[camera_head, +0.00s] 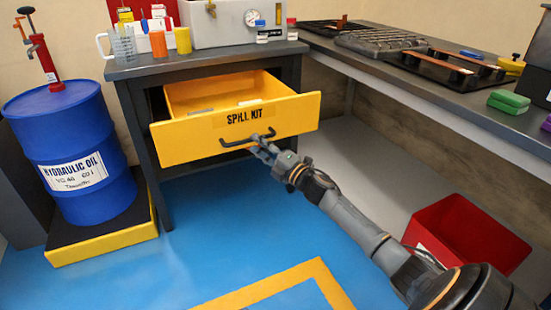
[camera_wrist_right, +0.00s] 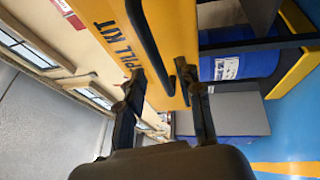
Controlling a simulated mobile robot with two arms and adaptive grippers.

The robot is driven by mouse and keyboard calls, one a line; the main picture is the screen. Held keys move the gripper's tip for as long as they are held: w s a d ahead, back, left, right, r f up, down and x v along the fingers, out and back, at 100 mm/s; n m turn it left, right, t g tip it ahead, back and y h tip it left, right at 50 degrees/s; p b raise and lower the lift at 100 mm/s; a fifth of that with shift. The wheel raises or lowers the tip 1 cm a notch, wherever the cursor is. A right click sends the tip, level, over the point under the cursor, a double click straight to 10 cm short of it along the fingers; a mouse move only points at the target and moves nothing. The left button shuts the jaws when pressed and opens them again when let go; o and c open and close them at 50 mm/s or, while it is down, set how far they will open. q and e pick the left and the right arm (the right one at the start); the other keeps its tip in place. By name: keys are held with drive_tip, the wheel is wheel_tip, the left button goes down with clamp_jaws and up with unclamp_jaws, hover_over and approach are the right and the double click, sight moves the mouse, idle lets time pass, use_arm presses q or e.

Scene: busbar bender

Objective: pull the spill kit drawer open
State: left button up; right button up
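The yellow spill kit drawer (camera_head: 190,142) stands pulled out from under the grey bench, with its inside showing and a few small pale items in it. Its front bears "SPILL KIT" and a black bar handle (camera_head: 238,141). My right gripper (camera_head: 261,147) is at the right part of the handle. In the right wrist view, the fingers of my right gripper (camera_wrist_right: 163,82) are spread wide apart, with the black handle (camera_wrist_right: 150,50) showing between them. I cannot tell whether a finger touches the handle or the drawer front (camera_wrist_right: 112,50). My left gripper is not in view.
A blue hydraulic oil drum (camera_head: 60,125) stands on a yellow-edged pallet (camera_head: 105,243) left of the drawer. A red bin (camera_head: 465,232) stands on the floor at right. The bench top (camera_head: 210,60) holds jugs and bottles. The blue floor (camera_head: 225,215) before the drawer is clear.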

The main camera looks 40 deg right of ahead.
drive_tip(key=v, duration=0.8)
drive_tip(key=shift+s, duration=0.2)
drive_tip(key=shift+f, duration=0.1)
